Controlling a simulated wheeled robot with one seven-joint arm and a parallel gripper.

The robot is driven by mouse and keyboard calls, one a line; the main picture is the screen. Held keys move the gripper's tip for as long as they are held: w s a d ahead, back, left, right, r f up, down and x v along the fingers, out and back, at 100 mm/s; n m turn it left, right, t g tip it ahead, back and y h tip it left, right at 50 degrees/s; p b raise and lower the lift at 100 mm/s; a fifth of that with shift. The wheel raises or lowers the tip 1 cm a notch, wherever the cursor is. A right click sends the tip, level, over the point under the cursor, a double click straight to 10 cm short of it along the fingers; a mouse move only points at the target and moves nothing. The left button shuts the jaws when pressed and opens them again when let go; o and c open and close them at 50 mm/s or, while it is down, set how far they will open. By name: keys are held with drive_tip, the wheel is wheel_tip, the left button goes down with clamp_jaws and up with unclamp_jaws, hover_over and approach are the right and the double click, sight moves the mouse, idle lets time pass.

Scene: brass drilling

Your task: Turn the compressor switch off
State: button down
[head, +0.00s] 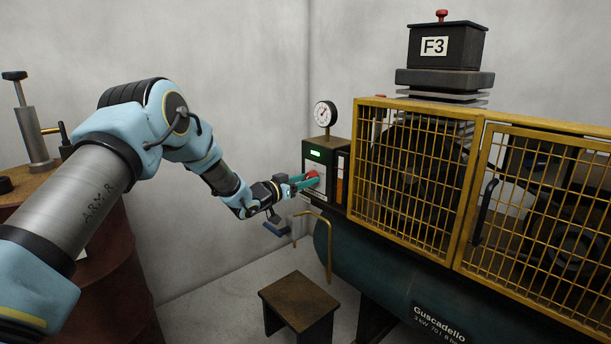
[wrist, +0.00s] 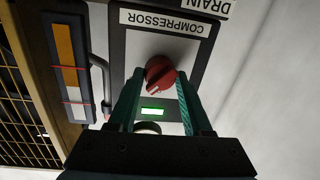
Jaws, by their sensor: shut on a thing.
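The compressor switch is a round red knob (wrist: 160,73) on a pale plate labelled COMPRESSOR (wrist: 165,21), seen upside down in the wrist view. In the head view the red knob (head: 312,174) sits on the front of the dark control box (head: 340,152). My gripper (wrist: 161,76) has its two green fingers on either side of the knob, shut on it. In the head view my gripper (head: 307,181) reaches the box from the left and partly covers the knob. A lit green display (wrist: 155,113) is on the plate beside the knob; it also shows in the head view (head: 315,154).
A pressure gauge (head: 326,114) stands on top of the box. A yellow mesh cage (head: 405,165) is to its right, above the dark green tank (head: 385,275). A bent yellow pipe (head: 328,250) and a small stool (head: 299,296) are below my gripper. A rust-red drum (head: 115,290) stands left.

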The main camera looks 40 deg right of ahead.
drive_tip(key=n+p, duration=0.3)
drive_tip(key=n, duration=0.1)
drive_tip(key=shift+w+r, duration=0.1)
drive_tip(key=shift+r, duration=0.05)
drive_tip(key=shift+n+g+p, duration=0.4)
drive_tip(key=shift+n+p, duration=0.3)
drive_tip(key=shift+n, duration=1.1)
drive_tip(key=shift+c, duration=1.6)
unclamp_jaws()
drive_tip(key=a, duration=1)
drive_tip(key=shift+a+r, duration=0.3)
drive_tip(key=shift+a, duration=0.1)
drive_tip(key=shift+w, duration=0.1)
